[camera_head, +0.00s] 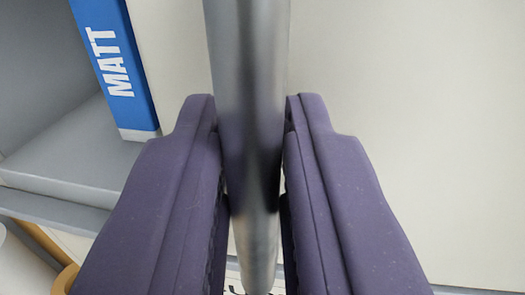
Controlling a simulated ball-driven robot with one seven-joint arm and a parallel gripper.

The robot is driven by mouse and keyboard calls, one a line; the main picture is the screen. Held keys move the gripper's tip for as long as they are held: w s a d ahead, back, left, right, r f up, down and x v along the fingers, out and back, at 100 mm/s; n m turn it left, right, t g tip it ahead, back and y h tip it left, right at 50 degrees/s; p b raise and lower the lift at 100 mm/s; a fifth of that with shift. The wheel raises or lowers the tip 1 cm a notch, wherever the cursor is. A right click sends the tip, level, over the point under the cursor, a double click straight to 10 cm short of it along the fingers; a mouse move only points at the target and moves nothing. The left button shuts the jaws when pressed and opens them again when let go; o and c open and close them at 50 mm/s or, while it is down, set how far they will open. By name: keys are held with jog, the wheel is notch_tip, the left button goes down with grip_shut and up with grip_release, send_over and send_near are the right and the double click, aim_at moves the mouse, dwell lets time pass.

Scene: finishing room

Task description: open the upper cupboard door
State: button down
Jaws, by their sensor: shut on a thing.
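The upper cupboard door (410,110) is a pale cream panel that fills the right and middle of the view. A round metal bar handle (247,60) runs from the top edge down the middle. My gripper (250,165) has two purple fingers, one on each side of the handle, and is shut on it. The fingers hide part of the panel and the handle's sides. Grey shelf space shows to the left of the panel.
A blue box (118,65) marked "MATT" stands at the upper left on a grey shelf (75,165). Below the shelf at the lower left are a tan curved thing (62,275) and a whitish rounded thing (20,270), both cut off by the frame.

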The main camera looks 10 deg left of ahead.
jog(key=shift+d+r, duration=0.1)
jog(key=shift+d, duration=0.2)
jog(key=c, duration=1.2)
grip_release()
jog(key=s, duration=0.2)
jog(key=s+d, duration=0.1)
jog(key=s, duration=0.2)
jog(key=s+b, duration=0.1)
jog(key=s, duration=0.1)
jog(key=shift+s+d, duration=0.25)
jog(key=shift+s, duration=0.05)
